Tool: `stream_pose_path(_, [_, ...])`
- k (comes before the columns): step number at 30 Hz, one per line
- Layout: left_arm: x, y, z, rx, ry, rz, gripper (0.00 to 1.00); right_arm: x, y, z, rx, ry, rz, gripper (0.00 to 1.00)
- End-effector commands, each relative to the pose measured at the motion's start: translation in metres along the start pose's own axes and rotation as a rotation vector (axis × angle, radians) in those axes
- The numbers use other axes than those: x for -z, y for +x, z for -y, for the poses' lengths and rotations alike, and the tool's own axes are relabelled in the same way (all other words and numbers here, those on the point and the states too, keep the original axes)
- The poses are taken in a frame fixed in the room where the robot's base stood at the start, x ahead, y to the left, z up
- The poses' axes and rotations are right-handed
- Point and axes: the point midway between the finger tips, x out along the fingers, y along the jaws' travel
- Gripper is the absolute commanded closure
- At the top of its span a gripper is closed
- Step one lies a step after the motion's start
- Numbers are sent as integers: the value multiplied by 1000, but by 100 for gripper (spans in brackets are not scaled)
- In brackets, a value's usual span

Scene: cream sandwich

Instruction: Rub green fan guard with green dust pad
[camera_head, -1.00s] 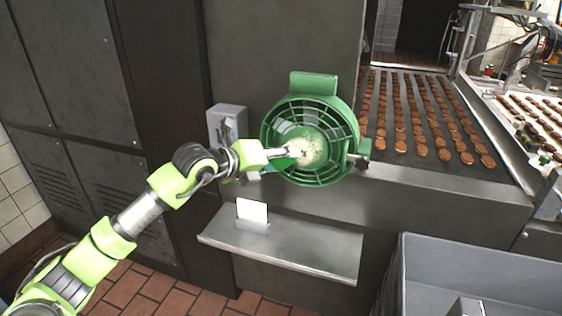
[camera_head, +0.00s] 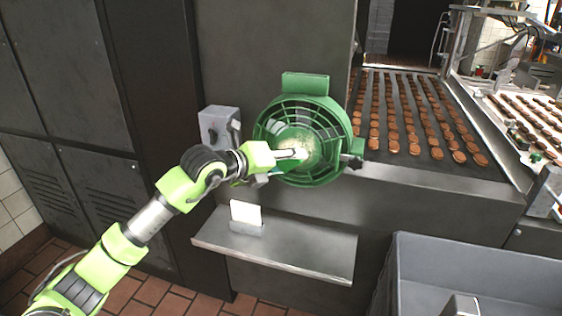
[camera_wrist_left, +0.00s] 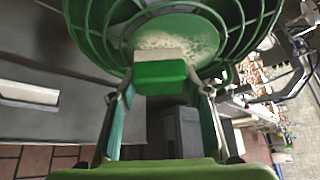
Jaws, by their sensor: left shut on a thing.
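The round green fan guard (camera_head: 322,172) is mounted on the grey machine wall, with a pale dusty patch (camera_head: 312,146) on its middle disc. It also fills the top of the left wrist view (camera_wrist_left: 97,28), where the dusty patch (camera_wrist_left: 178,36) shows behind the pad. My left gripper (camera_head: 292,154) is in front of the guard's middle. In the left wrist view its two fingers are shut on the green dust pad (camera_wrist_left: 160,72), whose pale face points at the disc. The pad appears at or very near the disc; exact contact is hidden. My right gripper is out of view.
A grey switch box (camera_head: 218,126) is left of the guard. A metal shelf (camera_head: 300,255) with a white card (camera_head: 246,213) juts out below. A grey bin (camera_head: 470,258) stands lower right. A conveyor with rows of brown biscuits (camera_head: 410,115) lies right.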

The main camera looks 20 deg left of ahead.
Motion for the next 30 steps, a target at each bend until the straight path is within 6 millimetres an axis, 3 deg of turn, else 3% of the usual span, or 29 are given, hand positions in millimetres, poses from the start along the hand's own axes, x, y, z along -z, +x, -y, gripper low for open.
stream_pose_path(30, [33, 26, 43, 1, 0, 2, 73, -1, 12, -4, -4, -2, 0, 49])
